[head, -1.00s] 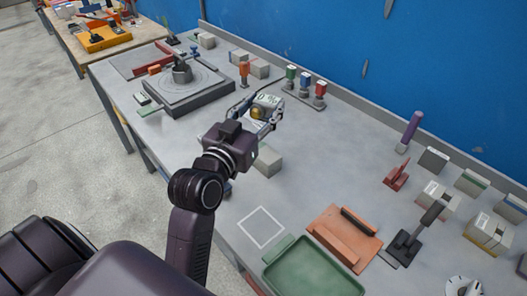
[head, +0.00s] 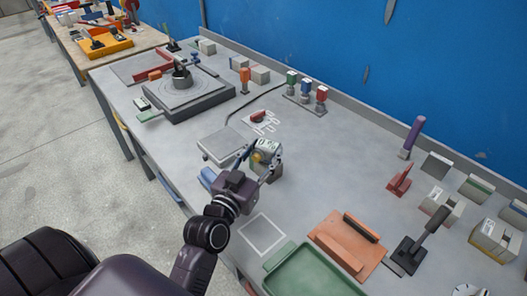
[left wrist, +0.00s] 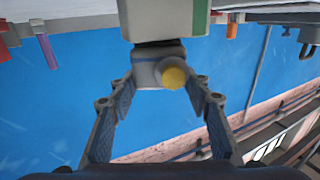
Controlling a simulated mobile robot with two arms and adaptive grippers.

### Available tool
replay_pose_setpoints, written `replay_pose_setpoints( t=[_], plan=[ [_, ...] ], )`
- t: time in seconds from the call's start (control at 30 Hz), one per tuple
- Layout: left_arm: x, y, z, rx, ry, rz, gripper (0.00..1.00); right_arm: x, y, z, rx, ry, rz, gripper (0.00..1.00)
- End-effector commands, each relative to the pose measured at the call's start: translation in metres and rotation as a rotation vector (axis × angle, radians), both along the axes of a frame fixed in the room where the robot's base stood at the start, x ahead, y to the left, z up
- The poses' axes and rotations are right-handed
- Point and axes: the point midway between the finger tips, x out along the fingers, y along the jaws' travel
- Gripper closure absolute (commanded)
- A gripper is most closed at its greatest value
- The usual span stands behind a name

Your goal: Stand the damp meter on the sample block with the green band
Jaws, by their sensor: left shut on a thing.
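The damp meter (head: 268,146), a pale grey instrument with a greenish display and a yellow knob, is upright in my left gripper (head: 262,163). The gripper is shut on it; the meter also shows between the fingers in the left wrist view (left wrist: 156,73). A pale sample block (head: 275,172) is directly under the meter, partly hidden by the gripper. The left wrist view, upside down, shows this block (left wrist: 155,18) with a green band on one side, against the meter's dark foot. I cannot tell whether they touch. My right gripper is out of view.
A grey plate (head: 222,143) lies just left of the gripper, and a red object (head: 258,117) behind it. A white square outline (head: 262,234) and green tray (head: 308,272) are in front. Other blocks, one green-edged (head: 474,187), stand at right.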

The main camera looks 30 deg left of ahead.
Motion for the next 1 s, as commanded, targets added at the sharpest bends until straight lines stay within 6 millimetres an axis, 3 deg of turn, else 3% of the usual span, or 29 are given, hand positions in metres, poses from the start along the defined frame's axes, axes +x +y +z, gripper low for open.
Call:
replay_pose_setpoints(
  t=[0.17, 0.2, 0.37, 0.7, 0.87, 1.0],
  plan=[
    [0.0, 0.0, -0.001, 0.0, -0.004, 0.001, 0.92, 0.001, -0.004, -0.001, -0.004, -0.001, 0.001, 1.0],
    [0.0, 0.0, -0.003, 0.0, 0.0, 0.0, 0.55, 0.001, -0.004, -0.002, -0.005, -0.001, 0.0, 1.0],
    [0.0, 0.0, -0.002, 0.0, 0.0, 0.0, 0.38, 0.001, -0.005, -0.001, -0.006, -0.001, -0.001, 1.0],
    [0.0, 0.0, 0.002, -0.001, -0.001, 0.001, 0.38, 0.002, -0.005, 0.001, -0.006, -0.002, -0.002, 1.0],
    [-0.019, -0.001, -0.002, 0.001, 0.002, 0.001, 0.38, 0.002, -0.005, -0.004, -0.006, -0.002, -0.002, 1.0],
    [-0.044, -0.002, -0.003, 0.003, 0.004, 0.0, 0.38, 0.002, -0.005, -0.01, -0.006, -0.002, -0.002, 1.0]
  ],
)
